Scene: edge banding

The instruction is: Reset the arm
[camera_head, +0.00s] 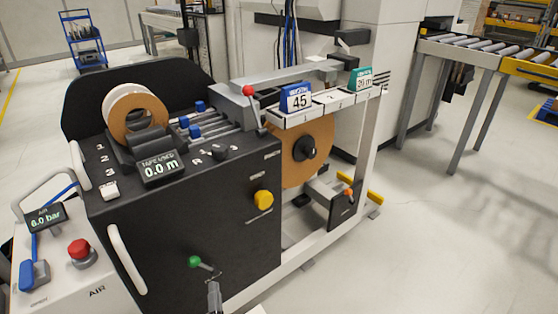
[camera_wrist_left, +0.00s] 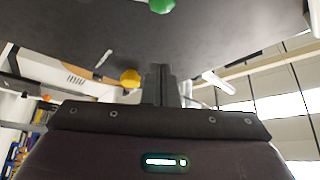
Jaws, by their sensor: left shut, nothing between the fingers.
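My left gripper (camera_head: 214,286) shows at the bottom of the head view, in front of the lower black panel of the edge-banding machine (camera_head: 190,220). Its fingers are shut and empty, just below and right of the green-knobbed lever (camera_head: 194,262). In the left wrist view the shut fingers (camera_wrist_left: 161,72) stand upright in the middle. The green knob (camera_wrist_left: 162,5) is at the top edge there, apart from the fingers. The yellow knob (camera_wrist_left: 130,77) is to their left. My right gripper is in neither view.
The machine carries a white handle (camera_head: 126,258), a yellow knob (camera_head: 263,199) and a red-knobbed lever (camera_head: 249,91). A red button (camera_head: 79,250) sits on the white air unit at left. Clear floor (camera_head: 440,230) lies to the right, before a roller conveyor (camera_head: 490,54).

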